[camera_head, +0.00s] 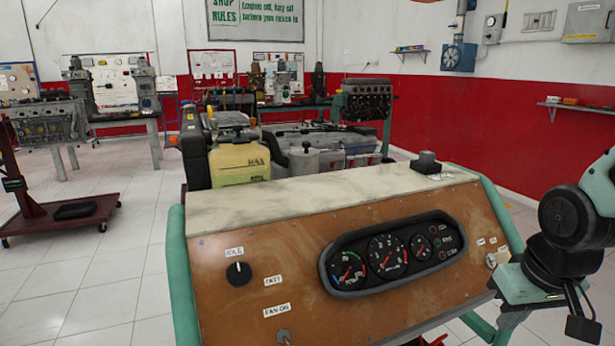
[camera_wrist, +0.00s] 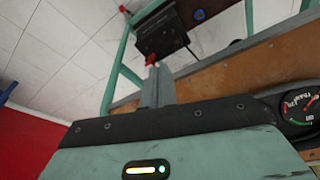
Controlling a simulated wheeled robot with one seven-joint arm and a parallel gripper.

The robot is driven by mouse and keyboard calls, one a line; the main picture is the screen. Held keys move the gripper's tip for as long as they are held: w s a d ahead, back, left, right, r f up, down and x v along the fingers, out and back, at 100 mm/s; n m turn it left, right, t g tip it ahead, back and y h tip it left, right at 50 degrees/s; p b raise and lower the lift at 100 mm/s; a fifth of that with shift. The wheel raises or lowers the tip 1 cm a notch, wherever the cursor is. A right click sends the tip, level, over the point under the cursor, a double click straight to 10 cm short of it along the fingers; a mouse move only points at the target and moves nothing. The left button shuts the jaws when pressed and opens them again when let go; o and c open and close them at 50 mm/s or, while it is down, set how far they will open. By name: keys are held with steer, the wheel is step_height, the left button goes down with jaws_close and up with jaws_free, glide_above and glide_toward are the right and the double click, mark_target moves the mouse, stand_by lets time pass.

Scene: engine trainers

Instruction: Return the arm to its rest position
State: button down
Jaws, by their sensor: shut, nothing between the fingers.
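My arm (camera_head: 575,225) shows at the right edge of the head view, bent beside the engine trainer's panel (camera_head: 240,285). Its teal hand is low, just off the panel's right end, and the fingers are mostly cut off or hidden there. In the wrist view my gripper (camera_wrist: 156,75) is shut, with its grey fingers together and nothing held. The panel's brown face and a gauge (camera_wrist: 300,108) lie to the right of the fingers in that view. I cannot tell whether the hand touches the trainer's frame.
The teal side tube (camera_head: 500,210) of the trainer runs close to my arm. A yellow-white tank (camera_head: 240,163) and an engine stand behind the panel. A dark box (camera_wrist: 165,30) sits beyond the fingertips in the wrist view. Open tiled floor (camera_head: 100,265) lies left.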

steer(key=s+a+r+n+g+p, duration=0.1)
steer(key=s+a+r+n+p, duration=0.1)
steer(key=s+a, duration=0.4)
steer(key=s+a+r+n+g+p, duration=0.1)
steer(key=s+a+r+n+p, duration=0.2)
steer(key=a, duration=0.9)
steer(key=s+r+n, duration=0.2)
steer(key=s, duration=0.2)
steer(key=shift+n+g+y, duration=0.3)
steer(key=shift+a+r, duration=0.1)
